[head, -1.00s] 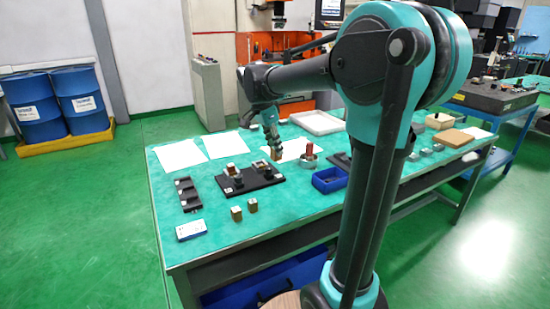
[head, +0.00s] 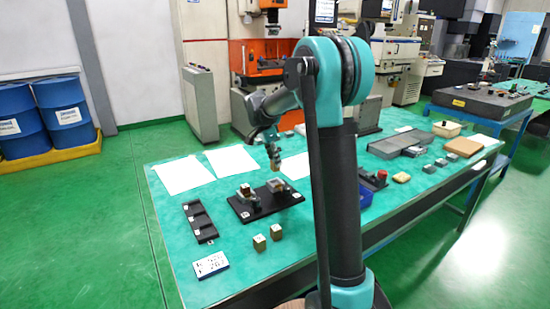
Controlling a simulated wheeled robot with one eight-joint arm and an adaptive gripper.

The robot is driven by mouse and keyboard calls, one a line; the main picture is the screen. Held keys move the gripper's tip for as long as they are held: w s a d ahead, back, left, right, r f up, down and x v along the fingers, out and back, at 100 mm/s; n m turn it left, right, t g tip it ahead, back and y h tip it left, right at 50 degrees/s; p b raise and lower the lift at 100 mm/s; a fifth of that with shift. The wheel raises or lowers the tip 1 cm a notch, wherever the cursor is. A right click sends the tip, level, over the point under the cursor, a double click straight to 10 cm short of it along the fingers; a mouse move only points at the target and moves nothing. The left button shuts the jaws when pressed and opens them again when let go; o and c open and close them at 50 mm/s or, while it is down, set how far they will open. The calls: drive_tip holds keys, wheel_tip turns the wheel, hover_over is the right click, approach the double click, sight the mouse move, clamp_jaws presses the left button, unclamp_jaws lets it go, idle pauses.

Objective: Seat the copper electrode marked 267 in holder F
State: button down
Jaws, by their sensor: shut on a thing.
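My gripper (head: 272,150) is shut on a small copper-brown block (head: 275,164), which hangs below the fingers. Any marking on it is too small to read. The block is in the air, just behind the black base plate (head: 240,212) as seen from the head, and apart from it. The plate carries two holders, a left one (head: 247,193) and a right one (head: 277,186), each appearing to have a block on it. Their letters are not readable. Two more brass-coloured blocks (head: 259,243) (head: 276,232) stand on the table in front of the plate.
A black rack (head: 200,222) with several pockets and a white card (head: 210,265), seemingly showing 267, lie at left. White sheets (head: 184,174) lie behind.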

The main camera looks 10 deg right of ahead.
drive_tip(key=shift+f, duration=3.45)
drive_tip(key=shift+f, duration=0.2)
drive_tip(key=c, duration=1.2)
unclamp_jaws()
drive_tip(key=v, duration=1.2)
drive_tip(key=shift+s, duration=0.15)
